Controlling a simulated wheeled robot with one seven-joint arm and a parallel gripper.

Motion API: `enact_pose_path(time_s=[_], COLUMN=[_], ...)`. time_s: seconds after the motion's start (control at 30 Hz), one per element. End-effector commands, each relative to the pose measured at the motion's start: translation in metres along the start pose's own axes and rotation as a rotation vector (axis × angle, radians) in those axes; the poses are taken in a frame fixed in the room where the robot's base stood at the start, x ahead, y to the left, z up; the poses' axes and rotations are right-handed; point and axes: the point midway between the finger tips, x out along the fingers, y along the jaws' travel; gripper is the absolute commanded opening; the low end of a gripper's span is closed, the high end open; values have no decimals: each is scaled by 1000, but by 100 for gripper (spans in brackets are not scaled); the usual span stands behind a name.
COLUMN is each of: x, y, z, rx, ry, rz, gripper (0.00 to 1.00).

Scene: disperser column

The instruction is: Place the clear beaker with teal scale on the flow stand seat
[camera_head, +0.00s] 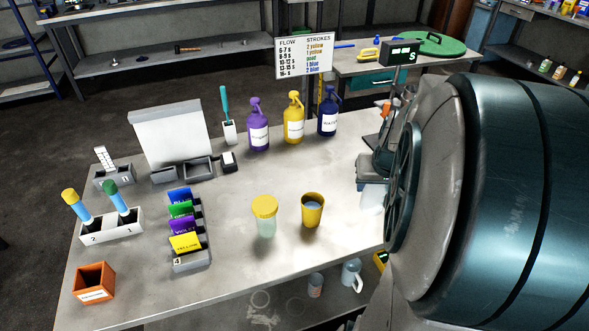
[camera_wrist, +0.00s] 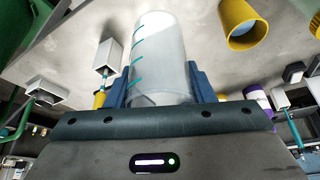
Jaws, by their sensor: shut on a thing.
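The clear beaker with teal scale (camera_wrist: 158,45) shows in the wrist view, with teal marks along its left side. My gripper (camera_wrist: 159,84) is shut on it, one blue finger on each side. The beaker looks tilted in that view. In the head view my large dark arm covers the gripper. A pale patch at the arm's left edge may be the beaker, but I cannot tell. A stand with a digital display (camera_head: 400,53) rises behind the arm in the head view. It appears to be the flow stand; its seat is mostly hidden by my arm.
A yellow cup (camera_head: 313,210) and a yellow-lidded jar (camera_head: 265,215) stand left of my arm on the table (camera_head: 240,275). Purple (camera_head: 258,128), yellow (camera_head: 293,120) and blue (camera_head: 328,114) bottles stand behind. A flow chart sign (camera_head: 303,55) is at the back. The front middle is clear.

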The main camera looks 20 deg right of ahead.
Motion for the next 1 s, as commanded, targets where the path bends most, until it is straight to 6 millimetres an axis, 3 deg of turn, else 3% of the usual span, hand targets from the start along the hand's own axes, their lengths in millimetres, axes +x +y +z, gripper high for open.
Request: enact_pose_path(time_s=[0.17,0.7,1.0], x=[8,88,112], y=[-7,-79,-87], z=[-4,-42,-38], rx=[-1,-3,-1], ry=[-4,0,-4], rz=[1,-2,-1], gripper=[24,24,24])
